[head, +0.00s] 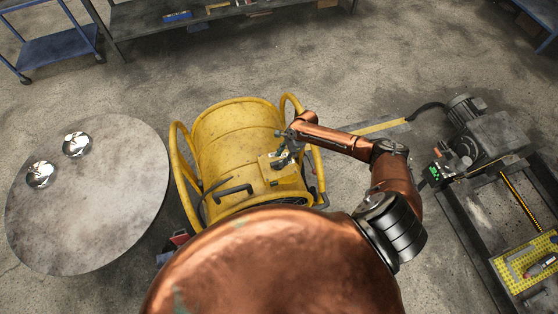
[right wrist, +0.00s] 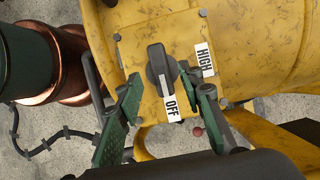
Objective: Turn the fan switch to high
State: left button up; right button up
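The yellow drum fan (head: 235,140) stands on the floor at the centre of the head view. Its switch plate (head: 270,163) is on the side near me. In the right wrist view the dark switch knob (right wrist: 158,68) sits on this plate, its lower end beside the OFF label (right wrist: 172,107). The HIGH label (right wrist: 204,60) is to the upper right. My right gripper (head: 284,149) is at the plate. Its green-padded fingers (right wrist: 160,78) are apart, one on each side of the knob; I cannot tell whether either touches it. My left gripper is not in view.
A round grey table (head: 90,210) with two shiny metal dishes (head: 77,144) (head: 40,174) stands at the left. A motor machine (head: 490,138) on a dark bench is at the right. Yellow tube frames (head: 180,165) flank the fan. Open floor lies behind it.

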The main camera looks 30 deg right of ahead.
aim_at(278, 162)
jog(key=shift+x, duration=1.25)
jog(key=shift+w+a+f, duration=0.1)
jog(key=shift+w+f, duration=0.05)
jog(key=shift+f, duration=0.05)
jog(key=c, duration=0.7)
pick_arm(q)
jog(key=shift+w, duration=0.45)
pick_arm(e)
grip_shut()
